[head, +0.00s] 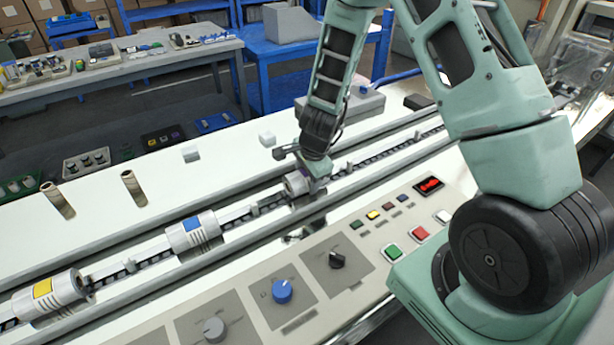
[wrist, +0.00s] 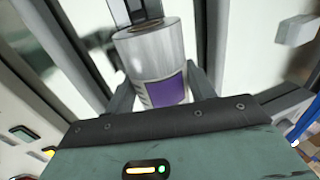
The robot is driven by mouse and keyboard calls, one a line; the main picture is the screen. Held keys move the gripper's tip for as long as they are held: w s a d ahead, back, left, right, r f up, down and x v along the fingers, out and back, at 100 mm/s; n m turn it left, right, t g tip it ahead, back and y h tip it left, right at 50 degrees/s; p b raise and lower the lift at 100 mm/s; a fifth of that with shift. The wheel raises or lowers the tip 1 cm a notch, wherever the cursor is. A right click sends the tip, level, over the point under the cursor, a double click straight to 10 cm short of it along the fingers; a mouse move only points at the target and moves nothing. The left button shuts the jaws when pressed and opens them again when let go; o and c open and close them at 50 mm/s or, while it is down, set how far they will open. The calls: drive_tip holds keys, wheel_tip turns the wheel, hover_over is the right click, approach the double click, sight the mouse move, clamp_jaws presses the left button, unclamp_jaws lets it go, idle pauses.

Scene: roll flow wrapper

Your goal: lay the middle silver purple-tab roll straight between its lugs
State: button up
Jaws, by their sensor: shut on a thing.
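The silver purple-tab roll (head: 295,185) is at the chain track in the head view, partly hidden by my gripper (head: 304,173). In the wrist view the silver roll (wrist: 152,48) lies between the fingers of my gripper (wrist: 158,82), its purple tab facing the camera. The jaws are shut on its sides. Its long axis runs roughly along the chain (wrist: 138,10), slightly turned in the picture. I cannot tell whether it touches the track bed. A small lug (head: 255,208) stands on the chain to its left. The lug on its far side is not clear.
A silver blue-tab roll (head: 193,233) and a silver yellow-tab roll (head: 50,297) lie farther left along the track. Long rails (head: 110,237) flank the chain. The control panel (head: 285,290) with knobs and buttons is in front. Brown tubes (head: 133,188) and white blocks stand behind.

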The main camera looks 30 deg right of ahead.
drive_tip(key=o, duration=1.3)
drive_tip(key=shift+s+f, duration=0.1)
drive_tip(key=shift+f, duration=0.05)
drive_tip(key=shift+s, duration=0.15)
drive_tip(key=p+v, duration=0.6)
drive_tip(key=v, duration=1.1)
drive_tip(key=shift+w+r+p, duration=0.25)
drive_tip(key=shift+r+p, duration=0.05)
drive_tip(key=shift+r, duration=0.1)
